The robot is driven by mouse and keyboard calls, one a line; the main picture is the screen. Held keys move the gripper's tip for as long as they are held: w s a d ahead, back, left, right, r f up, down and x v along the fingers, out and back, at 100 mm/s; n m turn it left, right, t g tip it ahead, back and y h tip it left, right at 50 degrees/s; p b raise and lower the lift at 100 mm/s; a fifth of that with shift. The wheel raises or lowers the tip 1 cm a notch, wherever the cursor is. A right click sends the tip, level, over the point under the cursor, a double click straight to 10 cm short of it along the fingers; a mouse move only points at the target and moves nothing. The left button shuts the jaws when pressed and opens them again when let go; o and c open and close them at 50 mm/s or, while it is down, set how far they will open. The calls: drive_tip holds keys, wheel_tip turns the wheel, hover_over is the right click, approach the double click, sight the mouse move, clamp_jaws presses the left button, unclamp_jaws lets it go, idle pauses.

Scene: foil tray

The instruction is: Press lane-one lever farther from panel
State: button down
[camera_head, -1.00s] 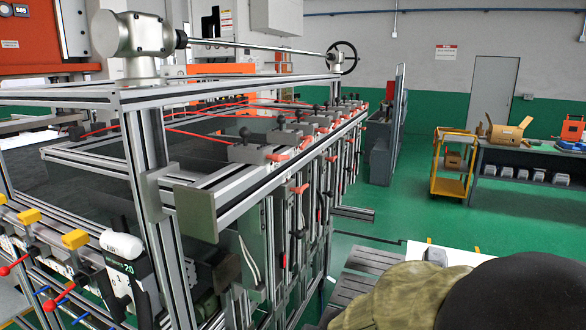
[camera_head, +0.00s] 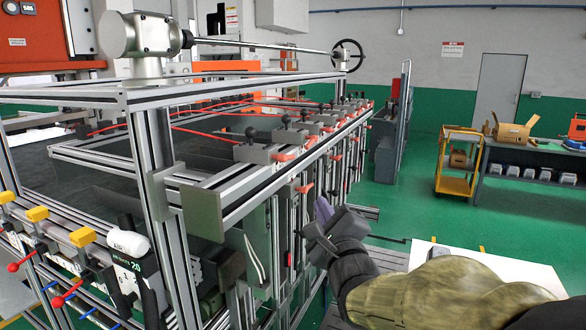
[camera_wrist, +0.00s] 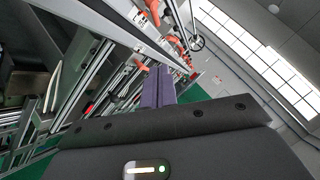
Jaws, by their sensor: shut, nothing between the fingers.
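Several orange-red levers line the near side rail of the metal frame. The nearest one (camera_head: 283,157) sits on top of the rail, and another (camera_head: 305,188) hangs lower on the side. Orange levers also show in the wrist view (camera_wrist: 153,12), beyond my fingers. I cannot tell from markings which is the lane-one lever. My gripper (camera_head: 322,208) is right of the frame, its purple fingers pointing up, apart from the levers. In the wrist view its fingers (camera_wrist: 158,86) are together and empty.
The aluminium frame (camera_head: 222,192) fills the left, with black-knobbed clamps (camera_head: 250,132) along its rail. A white tabletop (camera_head: 430,254) lies under my forearm. A yellow cart (camera_head: 455,185) and a bench (camera_head: 540,158) stand farther off. Green floor lies open between.

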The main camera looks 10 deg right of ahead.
sight(288, 157)
drive_tip(key=shift+w+r, duration=0.1)
drive_tip(key=shift+r, duration=0.05)
drive_tip(key=a+r+p+x, duration=0.1)
drive_tip(key=a+p+x, duration=0.1)
drive_tip(key=p+x, duration=0.5)
drive_tip(key=x, duration=0.5)
drive_tip(key=shift+w+r, duration=0.2)
drive_tip(key=shift+r, duration=0.05)
drive_tip(key=shift+a+f+b, duration=0.1)
drive_tip(key=shift+b, duration=0.25)
drive_tip(key=shift+t+b, duration=0.3)
drive_tip(key=shift+b, duration=0.25)
drive_tip(key=shift+w+n+b, duration=0.2)
drive_tip(key=shift+n+b, duration=0.1)
drive_tip(key=shift+b, duration=0.25)
